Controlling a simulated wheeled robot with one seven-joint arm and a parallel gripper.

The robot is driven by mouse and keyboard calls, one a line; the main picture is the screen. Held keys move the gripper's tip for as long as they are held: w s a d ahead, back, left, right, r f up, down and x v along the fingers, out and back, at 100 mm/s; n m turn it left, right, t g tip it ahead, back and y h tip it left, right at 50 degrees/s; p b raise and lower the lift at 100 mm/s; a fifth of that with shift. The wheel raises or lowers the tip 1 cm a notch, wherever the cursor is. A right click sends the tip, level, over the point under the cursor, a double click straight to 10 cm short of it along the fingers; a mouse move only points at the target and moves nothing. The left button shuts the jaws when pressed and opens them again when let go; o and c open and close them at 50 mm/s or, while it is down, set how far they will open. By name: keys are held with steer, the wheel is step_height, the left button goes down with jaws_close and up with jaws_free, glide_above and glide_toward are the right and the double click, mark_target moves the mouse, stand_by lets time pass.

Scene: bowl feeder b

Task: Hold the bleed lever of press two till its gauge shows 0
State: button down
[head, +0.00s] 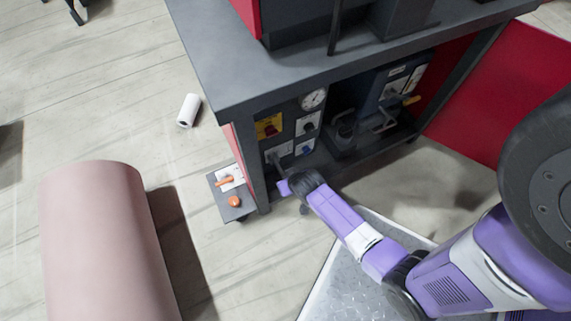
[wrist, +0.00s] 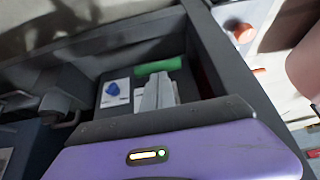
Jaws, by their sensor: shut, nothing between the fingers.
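My gripper (head: 276,164) is shut and empty, reaching into the open front of a dark grey bench. In the wrist view its pale fingers (wrist: 157,93) point at the panel inside, close to a green bar (wrist: 158,66). I cannot tell whether they touch it. Behind them the panel carries a round gauge (head: 314,99), its reading too small to make out. A blue knob (head: 305,147) on a white plate sits right of the fingers, and shows left of them in the wrist view (wrist: 113,89). Labels are unreadable, so I cannot tell which press or lever is which.
A yellow plate with a red knob (head: 269,127) and a black knob (head: 307,126) are above. A blue-grey unit with a yellow-orange lever (head: 412,100) stands right. A low side shelf holds an orange lever (head: 226,181) and orange button (head: 234,201). Bench posts flank the opening.

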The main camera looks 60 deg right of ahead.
step_height(320, 180, down, 9)
steer(key=t+h+b, duration=0.2)
steer(key=t+b, duration=0.1)
steer(key=b, duration=0.8)
steer(key=shift+s, duration=0.15)
steer(key=shift+a+f, duration=0.1)
steer(key=shift+f, duration=0.1)
stand_by(1.6)
